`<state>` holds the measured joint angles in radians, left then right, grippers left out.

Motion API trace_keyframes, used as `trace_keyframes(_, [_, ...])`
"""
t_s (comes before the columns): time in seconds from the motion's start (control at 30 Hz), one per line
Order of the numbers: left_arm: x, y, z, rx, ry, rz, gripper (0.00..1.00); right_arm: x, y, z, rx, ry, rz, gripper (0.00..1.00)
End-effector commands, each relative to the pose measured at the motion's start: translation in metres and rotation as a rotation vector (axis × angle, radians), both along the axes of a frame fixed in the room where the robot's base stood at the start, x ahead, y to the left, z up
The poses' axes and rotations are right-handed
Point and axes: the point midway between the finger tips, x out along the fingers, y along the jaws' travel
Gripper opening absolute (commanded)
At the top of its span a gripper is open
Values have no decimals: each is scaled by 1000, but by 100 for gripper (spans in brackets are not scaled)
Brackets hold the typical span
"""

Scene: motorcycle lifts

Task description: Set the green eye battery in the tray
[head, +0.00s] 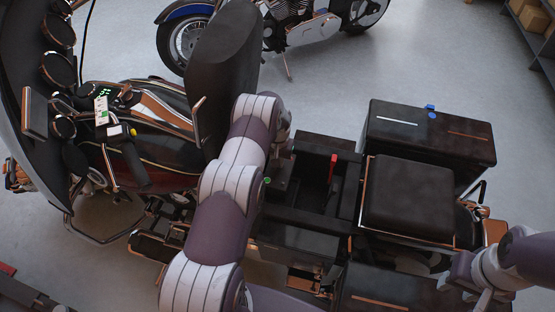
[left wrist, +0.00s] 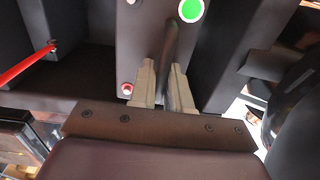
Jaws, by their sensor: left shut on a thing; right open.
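The green eye battery (left wrist: 150,40) is a dark box with a green round eye (left wrist: 190,10), a red terminal and a dark strap handle on top. My left gripper (left wrist: 163,90) is shut on the handle in the left wrist view. In the head view my left forearm hides much of the battery; a green dot (head: 267,181) shows beside the arm. The tray (head: 318,150) is a dark open well in the motorcycle; the battery is at its left side. I cannot tell whether it touches the floor. My right gripper (head: 477,288) is open and empty at the lower right.
A red strap or rod (head: 332,168) stands in the well; it also shows in the left wrist view (left wrist: 25,65). The black seat (head: 409,195) and a black case (head: 428,135) lie to the right. The motorcycle tank (head: 150,110) is left.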

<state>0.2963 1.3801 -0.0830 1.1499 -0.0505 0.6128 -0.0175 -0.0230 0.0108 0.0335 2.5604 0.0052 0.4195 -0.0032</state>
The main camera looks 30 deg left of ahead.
Motion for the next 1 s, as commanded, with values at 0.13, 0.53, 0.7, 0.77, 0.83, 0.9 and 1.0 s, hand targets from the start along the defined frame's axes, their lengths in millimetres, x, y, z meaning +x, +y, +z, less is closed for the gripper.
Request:
trace_keyframes(0.13, [3,1,-29,2,-8,0,0,0,0,-32,0,-1,0,43])
trace_keyframes(0.53, [4,1,-42,2,-8,0,0,0,0,-41,0,-1,0,43])
trace_keyframes(0.7, [5,1,-56,1,-8,0,0,0,0,-50,0,-1,0,43])
trace_keyframes(0.77, [5,1,-61,1,-8,0,0,0,0,-53,0,-1,0,43])
trace_keyframes(0.83, [6,1,-68,1,-8,0,0,0,0,-59,0,-1,0,43])
trace_keyframes(0.9, [6,1,-75,1,-8,0,0,0,0,-67,0,-1,0,43])
trace_keyframes(1.0, [7,2,-81,2,-9,0,0,0,0,-74,0,-1,0,43])
